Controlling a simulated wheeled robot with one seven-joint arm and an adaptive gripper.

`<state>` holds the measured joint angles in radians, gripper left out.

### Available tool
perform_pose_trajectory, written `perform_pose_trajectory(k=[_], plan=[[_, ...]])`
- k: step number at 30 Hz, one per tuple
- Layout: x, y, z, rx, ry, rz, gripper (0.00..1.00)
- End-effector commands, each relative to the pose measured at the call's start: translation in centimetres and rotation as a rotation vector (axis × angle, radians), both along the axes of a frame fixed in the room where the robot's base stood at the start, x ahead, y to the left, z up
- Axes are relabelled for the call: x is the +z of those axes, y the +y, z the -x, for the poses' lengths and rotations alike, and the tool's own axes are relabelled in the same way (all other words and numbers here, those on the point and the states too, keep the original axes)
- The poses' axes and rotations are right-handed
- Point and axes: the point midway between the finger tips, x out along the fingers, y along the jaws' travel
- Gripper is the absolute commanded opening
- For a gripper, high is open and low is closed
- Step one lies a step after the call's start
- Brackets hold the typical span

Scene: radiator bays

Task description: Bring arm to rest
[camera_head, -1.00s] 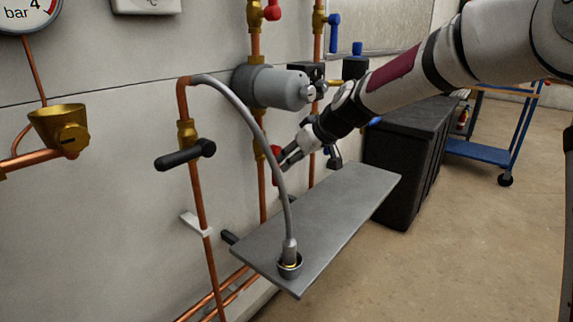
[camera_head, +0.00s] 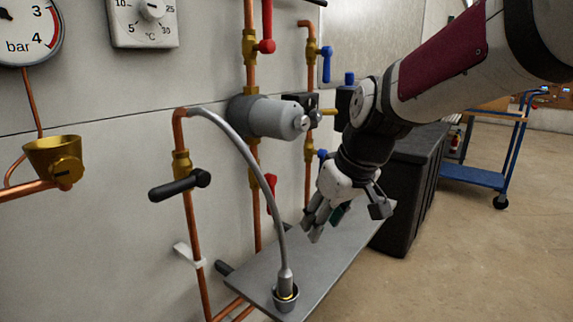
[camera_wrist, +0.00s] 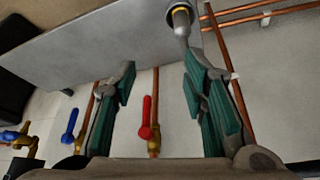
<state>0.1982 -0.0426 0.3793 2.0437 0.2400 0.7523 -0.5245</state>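My gripper (camera_head: 325,222) hangs from my arm in front of the wall pipes, pointing down above the grey shelf (camera_head: 245,268). In the wrist view my gripper (camera_wrist: 158,78) has its two green-padded fingers spread well apart. Nothing is between them. A grey hose end sits in a small cup (camera_head: 286,298) at the shelf's near end, apart from the fingers; the cup also shows at the top of the wrist view (camera_wrist: 181,14).
A grey pump-like cylinder (camera_head: 270,116) and red lever (camera_head: 267,46) are on the pipes left of my arm. A black lever valve (camera_head: 180,186) is further left. A black box (camera_head: 410,190) and blue trolley (camera_head: 475,176) stand to the right. Open floor lies at right.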

Motion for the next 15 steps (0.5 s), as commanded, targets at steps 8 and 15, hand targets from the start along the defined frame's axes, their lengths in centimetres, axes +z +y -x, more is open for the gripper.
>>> perform_pose_trajectory(k=[8, 15], plan=[[0.5, -5.8, 14.2, -0.233, 0.167, 0.087, 0.40], [-0.8, -9.3, 24.5, -0.425, 0.290, 0.104, 0.40]])
